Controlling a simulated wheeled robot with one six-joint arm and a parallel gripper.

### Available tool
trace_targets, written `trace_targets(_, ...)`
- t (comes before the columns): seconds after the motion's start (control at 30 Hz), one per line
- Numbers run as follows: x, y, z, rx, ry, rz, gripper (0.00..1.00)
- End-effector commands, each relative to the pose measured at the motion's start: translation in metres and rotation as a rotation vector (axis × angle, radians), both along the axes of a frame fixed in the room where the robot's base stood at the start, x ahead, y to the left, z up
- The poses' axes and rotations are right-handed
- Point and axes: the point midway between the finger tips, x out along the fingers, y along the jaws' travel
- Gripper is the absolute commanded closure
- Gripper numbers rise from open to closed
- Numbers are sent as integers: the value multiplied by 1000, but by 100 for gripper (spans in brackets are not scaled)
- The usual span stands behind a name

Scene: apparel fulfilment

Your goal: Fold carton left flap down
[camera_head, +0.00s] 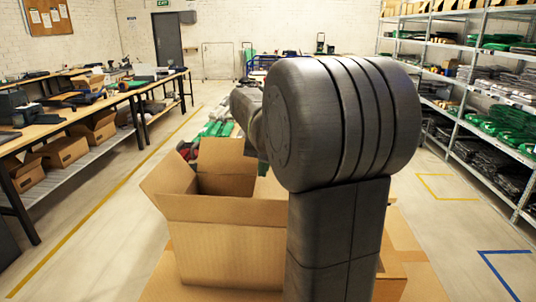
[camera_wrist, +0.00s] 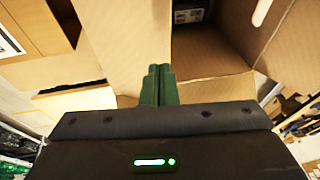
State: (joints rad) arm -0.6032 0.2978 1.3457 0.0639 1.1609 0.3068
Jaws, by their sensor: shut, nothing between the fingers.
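The open brown carton (camera_head: 230,254) stands in front of me in the head view. Its left flap (camera_head: 168,178) tilts up and outward, and its back flap (camera_head: 226,158) stands upright. My arm hides the carton's right part and my gripper in that view. In the wrist view my gripper (camera_wrist: 157,72) is shut and empty, its green fingers together over the carton's edge. A cardboard flap (camera_wrist: 122,40) lies beside and behind the fingertips; I cannot tell whether they touch. The carton's inside (camera_wrist: 210,58) is open, with a dark item (camera_wrist: 190,12) in it.
The carton rests on a brown cardboard-coloured surface (camera_head: 155,285). A workbench (camera_head: 95,98) with boxes beneath stands at the left. Metal shelves (camera_head: 462,95) with folded clothing stand at the right. Floor is clear between bench and carton.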

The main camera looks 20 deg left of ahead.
Motion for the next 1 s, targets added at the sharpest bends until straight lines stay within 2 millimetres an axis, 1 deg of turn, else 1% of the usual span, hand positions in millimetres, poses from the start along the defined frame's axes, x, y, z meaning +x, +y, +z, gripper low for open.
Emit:
trace_targets(0.1, -2, 6, -11, 0, 1, 0, 100)
trace_targets(0.2, -2, 8, -15, 0, 1, -1, 100)
trace_targets(0.63, -3, 9, -17, -4, -1, 0, 100)
trace_targets(1.0, -4, 15, -23, -66, -17, 0, 100)
